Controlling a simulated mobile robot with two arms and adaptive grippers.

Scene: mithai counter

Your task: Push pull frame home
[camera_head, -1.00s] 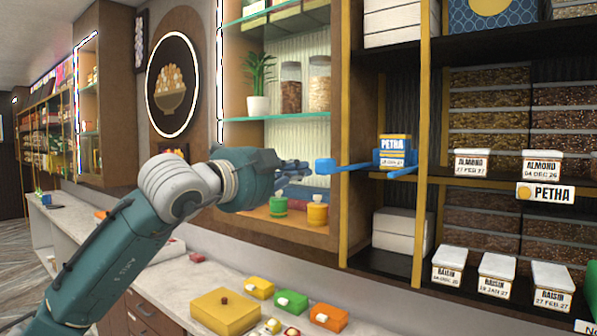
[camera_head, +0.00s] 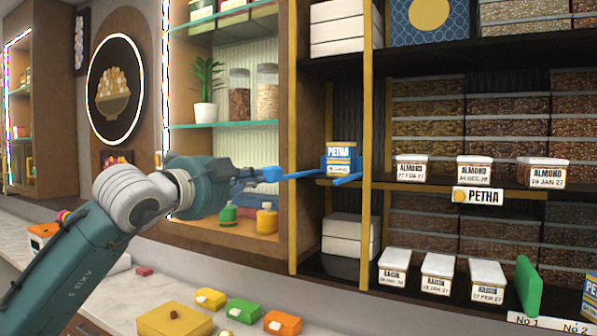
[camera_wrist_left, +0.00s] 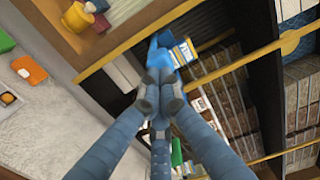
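The blue pull frame has a block-like handle (camera_head: 270,173) out in front of the shelf. Its bars (camera_head: 305,174) run right to the shelf. A blue and yellow PETHA box (camera_head: 341,155) stands at the bars' shelf end. My left gripper (camera_head: 258,175) is level with the handle, its fingertips at or very near the handle's left face. In the left wrist view the fingertips (camera_wrist_left: 161,82) are together, with the blue frame (camera_wrist_left: 157,57) just beyond them. I see no part of the handle clearly between them. My right gripper is out of view.
Gold posts (camera_head: 367,140) flank the shelf bay. White-lidded ALMOND tubs (camera_head: 411,169) line the same shelf, and RAISIN tubs (camera_head: 436,274) stand below. A green slab (camera_head: 527,286) is at lower right. Small boxes (camera_head: 243,311) sit on the counter below my arm.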

